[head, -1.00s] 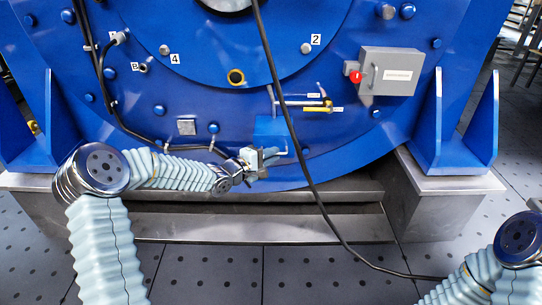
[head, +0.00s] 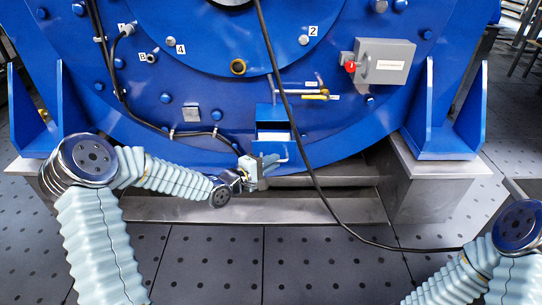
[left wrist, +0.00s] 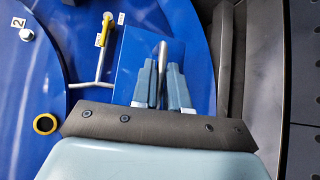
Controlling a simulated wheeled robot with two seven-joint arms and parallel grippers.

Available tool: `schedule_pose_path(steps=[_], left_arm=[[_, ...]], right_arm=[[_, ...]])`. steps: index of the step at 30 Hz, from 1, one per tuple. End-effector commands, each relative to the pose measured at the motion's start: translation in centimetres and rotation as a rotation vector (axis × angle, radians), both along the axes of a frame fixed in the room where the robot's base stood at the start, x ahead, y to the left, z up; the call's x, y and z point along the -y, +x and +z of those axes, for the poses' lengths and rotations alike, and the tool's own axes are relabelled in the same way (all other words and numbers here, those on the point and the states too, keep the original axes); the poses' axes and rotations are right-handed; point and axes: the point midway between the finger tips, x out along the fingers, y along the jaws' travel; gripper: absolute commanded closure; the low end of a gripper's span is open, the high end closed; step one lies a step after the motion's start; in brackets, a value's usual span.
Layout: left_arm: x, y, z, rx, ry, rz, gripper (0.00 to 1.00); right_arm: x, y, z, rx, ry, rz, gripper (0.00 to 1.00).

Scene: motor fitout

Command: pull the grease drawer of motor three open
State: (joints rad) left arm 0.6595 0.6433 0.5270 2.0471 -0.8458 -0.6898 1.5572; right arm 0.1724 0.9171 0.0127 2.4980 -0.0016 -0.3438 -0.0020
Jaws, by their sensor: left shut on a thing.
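The blue grease drawer (head: 267,148) is low on the big blue motor (head: 230,95), below the yellow-handled tool. It stands out from its housing, and a pale inside shows behind its front. My left gripper (head: 260,170) is at the drawer's front, shut on its silver handle (head: 283,155). In the left wrist view the two blue-grey fingers (left wrist: 164,80) close around the handle bar (left wrist: 163,48). Part of the handle is hidden by the fingers. My right gripper is out of view; only part of my right arm shows at the lower right.
A black cable (head: 308,165) hangs in front of the motor, just right of the drawer, and runs along the floor. A grey box with a red knob (head: 384,62) is at upper right. The steel base (head: 235,210) lies below.

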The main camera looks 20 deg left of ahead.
Motion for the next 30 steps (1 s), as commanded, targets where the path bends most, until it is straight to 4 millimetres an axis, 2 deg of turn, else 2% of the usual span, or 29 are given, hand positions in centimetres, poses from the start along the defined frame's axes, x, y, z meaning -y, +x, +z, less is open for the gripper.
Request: schedule_pose_path(steps=[8, 9, 12, 23, 26, 30], left_arm=[[0.0, 0.0, 0.0, 0.000, 0.000, 0.001, 1.00], [0.0, 0.0, 0.0, 0.000, 0.000, 0.001, 0.80], [0.0, 0.0, 0.0, 0.000, 0.000, 0.001, 0.65], [-0.3, -0.4, 0.1, -0.001, 0.000, 0.002, 0.64], [-1.0, -1.5, 0.4, -0.001, 0.001, 0.004, 0.64], [-2.7, -4.4, 0.9, -0.003, 0.001, 0.006, 0.64]], right_arm=[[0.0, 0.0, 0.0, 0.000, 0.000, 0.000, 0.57], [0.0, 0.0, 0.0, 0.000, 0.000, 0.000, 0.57], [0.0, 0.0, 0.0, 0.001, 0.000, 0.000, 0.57], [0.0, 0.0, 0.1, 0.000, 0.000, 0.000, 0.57], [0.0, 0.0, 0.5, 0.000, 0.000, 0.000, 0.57], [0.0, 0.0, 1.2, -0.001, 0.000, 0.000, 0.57]])
